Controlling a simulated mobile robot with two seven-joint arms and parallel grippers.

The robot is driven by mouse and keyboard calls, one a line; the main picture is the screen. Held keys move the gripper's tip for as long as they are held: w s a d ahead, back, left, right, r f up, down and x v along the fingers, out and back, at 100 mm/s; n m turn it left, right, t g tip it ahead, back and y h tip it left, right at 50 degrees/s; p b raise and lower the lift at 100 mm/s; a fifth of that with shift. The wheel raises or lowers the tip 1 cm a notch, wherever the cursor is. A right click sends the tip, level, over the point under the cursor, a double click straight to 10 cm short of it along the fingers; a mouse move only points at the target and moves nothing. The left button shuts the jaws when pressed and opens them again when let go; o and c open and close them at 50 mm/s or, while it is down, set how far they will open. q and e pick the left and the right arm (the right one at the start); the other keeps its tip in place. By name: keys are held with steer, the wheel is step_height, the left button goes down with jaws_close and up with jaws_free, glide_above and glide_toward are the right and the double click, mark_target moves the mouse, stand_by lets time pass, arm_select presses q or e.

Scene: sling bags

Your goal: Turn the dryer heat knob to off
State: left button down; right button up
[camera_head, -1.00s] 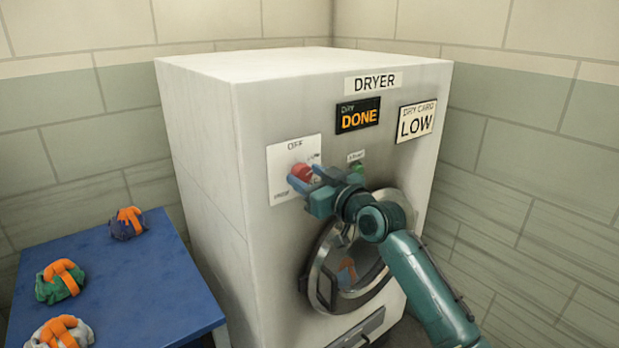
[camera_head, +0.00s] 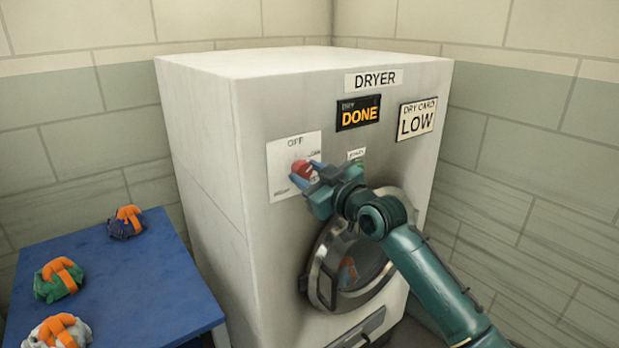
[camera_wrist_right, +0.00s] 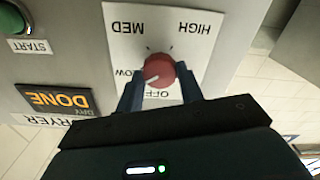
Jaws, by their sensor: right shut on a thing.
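The red heat knob (camera_head: 302,168) sits on a white dial plate (camera_head: 283,155) on the dryer's front. It also shows in the right wrist view (camera_wrist_right: 160,69), which sees the panel upside down. The plate reads OFF, LOW, MED and HIGH. A pale mark on the knob seems to point between LOW and OFF. My right gripper (camera_head: 307,176) is shut on the knob, with one finger on each side of it (camera_wrist_right: 160,88). The fingers partly hide the LOW and OFF words. My left gripper is not in view.
The dryer (camera_head: 200,120) shows a DONE display (camera_head: 358,113) and a LOW card (camera_head: 416,120). Its round door (camera_head: 322,270) is below my right arm. A green start button (camera_wrist_right: 12,18) is beside the dial. A blue table (camera_head: 150,290) with several bundles stands at left.

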steer(key=n, duration=0.5)
steer(key=shift+n, duration=0.3)
steer(key=n+p, duration=0.2)
steer(key=n, duration=0.3)
steer(key=shift+n, duration=0.3)
steer(key=shift+f+p, duration=0.1)
steer(key=shift+p, duration=0.2)
steer(key=o, duration=1)
steer(key=shift+s, duration=0.1)
steer(key=b+v, duration=0.2)
steer(key=v, duration=1.1)
